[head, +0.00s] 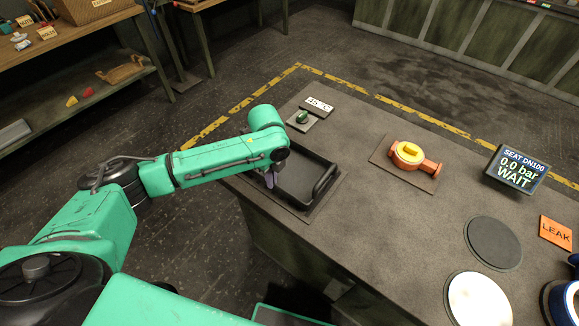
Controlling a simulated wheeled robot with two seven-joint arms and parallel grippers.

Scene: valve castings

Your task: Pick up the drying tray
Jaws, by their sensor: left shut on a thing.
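The drying tray (302,183) is a black, shallow rectangular tray with a raised bar handle on its right side. It is at the left edge of the workbench, over a thin dark mat. I cannot tell whether it rests on the mat or is slightly raised. My left gripper (270,179) points down at the tray's left side and is shut on it; my wrist partly hides the grip and the tray's far left corner. My right gripper is not in view.
On the bench (370,230) are a small green part (303,117), a "45 C" sign (319,104), an orange valve casting (408,155), a pressure display (517,170) reading WAIT, round pads (493,243) and a LEAK sign (556,233). The bench middle is clear. Shelving stands at upper left.

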